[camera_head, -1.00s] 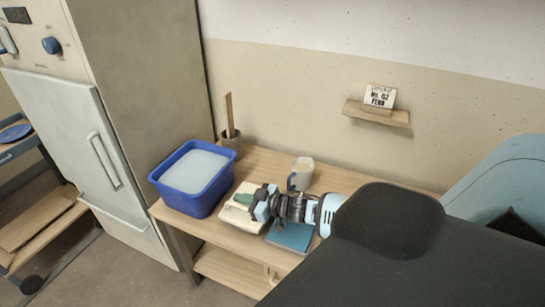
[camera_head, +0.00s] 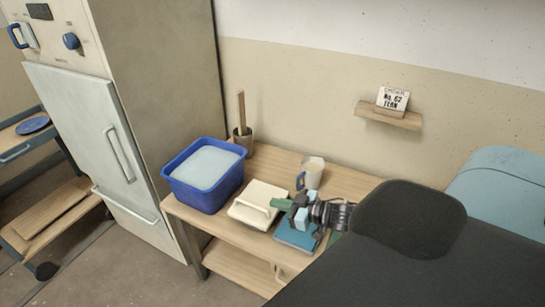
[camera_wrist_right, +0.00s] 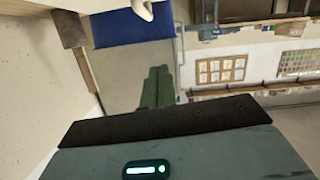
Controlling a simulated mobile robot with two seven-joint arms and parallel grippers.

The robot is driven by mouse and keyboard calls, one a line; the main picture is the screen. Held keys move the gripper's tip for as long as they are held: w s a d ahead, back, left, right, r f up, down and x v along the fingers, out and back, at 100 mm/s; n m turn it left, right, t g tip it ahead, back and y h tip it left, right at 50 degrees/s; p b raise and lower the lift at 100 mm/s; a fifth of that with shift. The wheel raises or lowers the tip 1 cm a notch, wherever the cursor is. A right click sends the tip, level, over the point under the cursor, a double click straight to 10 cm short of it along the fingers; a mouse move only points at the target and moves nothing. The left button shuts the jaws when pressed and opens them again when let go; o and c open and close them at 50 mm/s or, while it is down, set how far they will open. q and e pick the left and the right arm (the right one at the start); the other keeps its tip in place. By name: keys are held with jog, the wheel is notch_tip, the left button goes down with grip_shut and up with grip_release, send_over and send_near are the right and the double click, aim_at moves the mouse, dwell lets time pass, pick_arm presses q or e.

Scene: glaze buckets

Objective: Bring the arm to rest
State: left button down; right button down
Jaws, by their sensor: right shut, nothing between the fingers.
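My right gripper (camera_head: 281,204) reaches in from the right, over the wooden table (camera_head: 277,160). Its green fingers are shut with nothing between them, pointing left near the right edge of a cream lidded block with a handle (camera_head: 252,216). In the right wrist view the closed fingers (camera_wrist_right: 155,88) show in the middle. The wrist is above a flat blue item (camera_head: 291,240), which it partly hides. My left gripper is not in view.
A blue bucket (camera_head: 198,195) of pale glaze stands at the table's left. Behind are a brown pot (camera_head: 242,138) with a wooden stick and a grey mug (camera_head: 313,173). A wall shelf (camera_head: 389,117) holds a card (camera_head: 392,99). A tall cabinet (camera_head: 165,80) stands left.

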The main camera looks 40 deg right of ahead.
jog(key=s+a+f+m+g+h, duration=0.2)
jog(key=s+a+f, duration=0.8)
jog(key=s+a, duration=0.15)
jog(key=s+a+f+g, duration=0.1)
jog(key=s+a, duration=0.3)
jog(key=s, duration=0.4)
jog(key=s+a+f+m+g+h, duration=0.1)
jog(key=s+a+f+g, duration=0.1)
jog(key=s, duration=0.7)
jog(key=shift+a+f+g+h, duration=0.3)
jog(key=shift+a+f, duration=0.25)
jog(key=shift+a, duration=0.7)
